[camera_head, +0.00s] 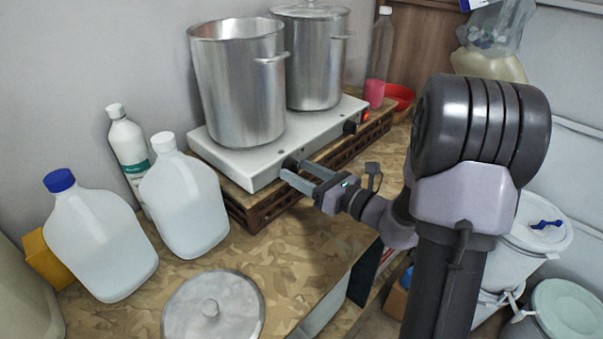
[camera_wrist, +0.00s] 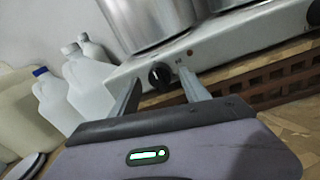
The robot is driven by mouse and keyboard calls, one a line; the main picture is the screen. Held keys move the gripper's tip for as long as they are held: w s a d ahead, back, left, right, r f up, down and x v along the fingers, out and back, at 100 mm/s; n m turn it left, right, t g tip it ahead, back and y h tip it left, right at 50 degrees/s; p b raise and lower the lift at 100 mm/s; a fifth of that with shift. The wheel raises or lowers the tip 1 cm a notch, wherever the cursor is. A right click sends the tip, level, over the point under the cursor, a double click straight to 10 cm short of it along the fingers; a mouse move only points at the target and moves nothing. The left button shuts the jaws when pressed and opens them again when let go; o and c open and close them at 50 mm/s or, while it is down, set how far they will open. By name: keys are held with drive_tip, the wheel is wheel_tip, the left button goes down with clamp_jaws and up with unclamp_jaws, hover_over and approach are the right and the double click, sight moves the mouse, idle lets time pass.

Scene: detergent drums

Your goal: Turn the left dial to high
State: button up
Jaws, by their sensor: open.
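The left dial (camera_head: 290,164) is a black knob on the front face of the white two-burner hot plate (camera_head: 243,160). In the wrist view the left dial (camera_wrist: 160,75) shows between and beyond my fingers, with a light pointer mark on it. My gripper (camera_head: 302,177) is open, its two fingers close in front of the left dial. In the wrist view my gripper (camera_wrist: 158,92) has one finger on each side of the dial; I cannot tell whether either touches it. The right dial (camera_head: 349,127) is black, near a lit red switch (camera_head: 364,115).
Two steel pots (camera_head: 240,85) (camera_head: 315,60) stand on the hot plate, which rests on a brown slatted crate (camera_head: 262,207). Water jugs (camera_head: 186,205) (camera_head: 100,240) and a white bottle (camera_head: 127,145) stand left. A pot lid (camera_head: 213,308) lies in front. The patterned tabletop (camera_head: 310,245) before the crate is clear.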

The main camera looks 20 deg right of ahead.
drive_tip(key=shift+c, duration=0.4)
clamp_jaws()
drive_tip(key=shift+p, duration=0.35)
drive_tip(key=shift+r+m+p, duration=0.2)
drive_tip(key=shift+m+p, duration=0.9)
drive_tip(key=shift+m, duration=0.1)
drive_tip(key=m+p, duration=0.4)
drive_tip(key=shift+p, duration=0.4)
drive_tip(key=m+p, duration=0.4)
drive_tip(key=shift+a+m, duration=0.1)
drive_tip(key=shift+m, duration=0.3)
drive_tip(key=shift+s+f+m+t+p, duration=0.15)
drive_tip(key=shift+m+t+p, duration=0.25)
drive_tip(key=shift+m+p, duration=0.95)
drive_tip(key=shift+m, duration=0.25)
